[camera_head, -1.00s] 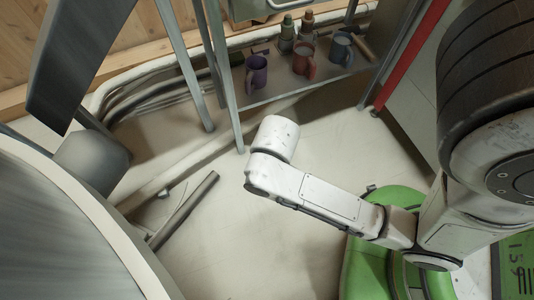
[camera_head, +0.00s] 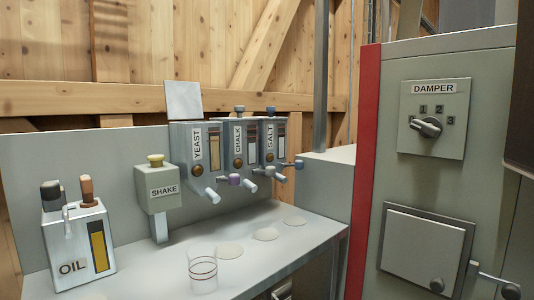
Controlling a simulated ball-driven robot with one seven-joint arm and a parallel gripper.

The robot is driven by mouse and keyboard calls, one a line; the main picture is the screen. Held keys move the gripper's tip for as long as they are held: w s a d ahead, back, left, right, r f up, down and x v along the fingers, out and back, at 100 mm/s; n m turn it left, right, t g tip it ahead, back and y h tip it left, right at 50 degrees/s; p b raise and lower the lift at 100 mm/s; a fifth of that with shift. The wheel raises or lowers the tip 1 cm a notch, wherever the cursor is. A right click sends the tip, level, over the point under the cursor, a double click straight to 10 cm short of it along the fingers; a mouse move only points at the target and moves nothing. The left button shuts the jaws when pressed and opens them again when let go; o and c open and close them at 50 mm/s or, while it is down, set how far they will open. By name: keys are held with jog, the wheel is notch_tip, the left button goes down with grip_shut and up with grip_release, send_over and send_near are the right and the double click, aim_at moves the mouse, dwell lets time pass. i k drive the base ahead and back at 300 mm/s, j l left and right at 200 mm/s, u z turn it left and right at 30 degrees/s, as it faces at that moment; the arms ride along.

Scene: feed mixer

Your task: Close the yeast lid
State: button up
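The yeast dispenser (camera_head: 196,165) is a grey box labelled YEAST, the leftmost of three in a row on the back panel. Its lid (camera_head: 183,101) appears as a light grey square plate standing up at the top of the box, so it is open. The inside of the box is hidden from this angle. The chalk dispenser (camera_head: 238,150) and salt dispenser (camera_head: 269,145) beside it have knobs on top, and no raised lid shows there. My gripper is not in view.
A SHAKE box (camera_head: 157,190) stands left of the dispensers, and an OIL can (camera_head: 76,245) is at the far left. A clear cup (camera_head: 202,272) stands on the grey counter (camera_head: 165,266). A cabinet (camera_head: 440,180) with a red edge and DAMPER dial (camera_head: 428,127) rises at right.

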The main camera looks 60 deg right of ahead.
aim_at(182, 99)
jog(key=z, duration=0.7)
jog(key=k, duration=0.05)
